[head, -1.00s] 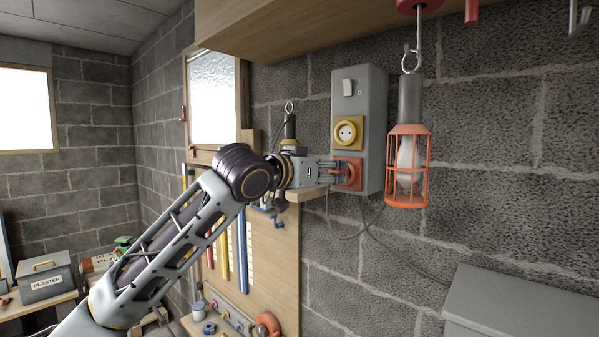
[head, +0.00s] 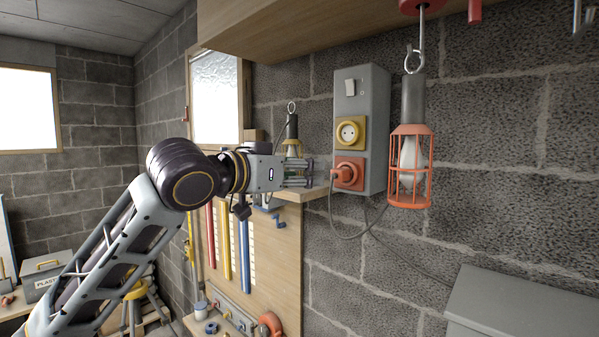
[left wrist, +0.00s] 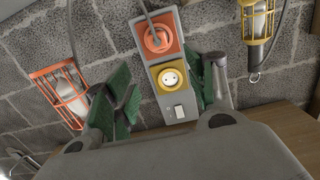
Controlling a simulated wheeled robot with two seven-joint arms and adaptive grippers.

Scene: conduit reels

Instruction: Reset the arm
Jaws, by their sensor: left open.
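My left gripper (head: 308,174) is open and empty, a little to the left of the grey socket box in the head view. In the left wrist view its green-padded fingers (left wrist: 165,92) stand apart, with the box visible between them. The grey socket box (head: 376,130) is on the block wall, with a switch, a yellow socket (head: 350,132) and a red socket (head: 356,185). An orange plug (head: 343,174) sits in the red socket, with a grey cable hanging from it. It also shows in the left wrist view (left wrist: 156,38). My right gripper is not in view.
An orange caged lamp (head: 411,168) hangs from a hook right of the box. A yellow caged lamp (head: 293,138) hangs behind my gripper. A wooden shelf (head: 306,194) and tool board are below it. A grey cabinet (head: 520,305) stands at lower right.

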